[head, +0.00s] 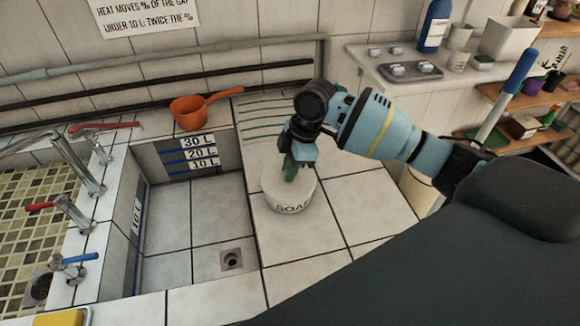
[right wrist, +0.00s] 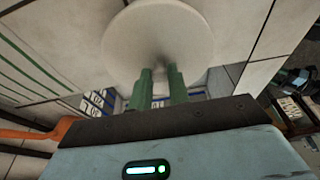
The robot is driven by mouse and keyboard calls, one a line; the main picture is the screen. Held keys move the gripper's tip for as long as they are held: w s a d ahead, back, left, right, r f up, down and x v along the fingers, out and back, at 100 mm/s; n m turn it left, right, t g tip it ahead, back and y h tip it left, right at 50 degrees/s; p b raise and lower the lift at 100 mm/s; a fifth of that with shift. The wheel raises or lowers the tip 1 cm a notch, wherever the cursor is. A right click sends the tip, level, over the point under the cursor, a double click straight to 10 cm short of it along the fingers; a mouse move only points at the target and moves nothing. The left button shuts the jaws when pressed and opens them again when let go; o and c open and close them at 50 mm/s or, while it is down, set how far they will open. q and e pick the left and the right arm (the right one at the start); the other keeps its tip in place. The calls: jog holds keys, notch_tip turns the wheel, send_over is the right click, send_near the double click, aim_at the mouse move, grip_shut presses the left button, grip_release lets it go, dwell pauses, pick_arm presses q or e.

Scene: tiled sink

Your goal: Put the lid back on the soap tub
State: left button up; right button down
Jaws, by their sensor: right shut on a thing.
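The soap tub (head: 291,206) is a short, round white tub with dark lettering on its side. It stands on the tiled ledge right of the sink basin. My right gripper (head: 290,172) points down directly over the tub, with its green fingers at the middle of the top. In the right wrist view, the green fingers (right wrist: 160,82) are close together at the centre of a round white lid (right wrist: 125,45), shut on its knob, which they mostly hide. The lid looks level with the tub's top; I cannot tell whether it touches the rim all round. My left gripper is out of view.
The empty sink basin (head: 195,225) with a drain is left of the tub. An orange dipper (head: 190,112) and a white ribbed drainboard (head: 265,117) lie behind. Taps (head: 75,165) stand at the left. The ledge (head: 350,205) right of the tub is clear.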

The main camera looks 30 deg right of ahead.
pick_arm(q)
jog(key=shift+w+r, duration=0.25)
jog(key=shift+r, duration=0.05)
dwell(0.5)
pick_arm(e)
jog(key=c, duration=0.8)
grip_release()
jog(key=shift+o, duration=0.2)
jog(key=shift+r+p, duration=1.25)
jog(key=shift+r, duration=1.15)
jog(key=shift+r+p, duration=0.3)
jog(key=shift+r, duration=0.8)
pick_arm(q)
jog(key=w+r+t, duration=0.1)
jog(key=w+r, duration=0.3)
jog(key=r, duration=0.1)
pick_arm(e)
jog(key=shift+c, duration=0.3)
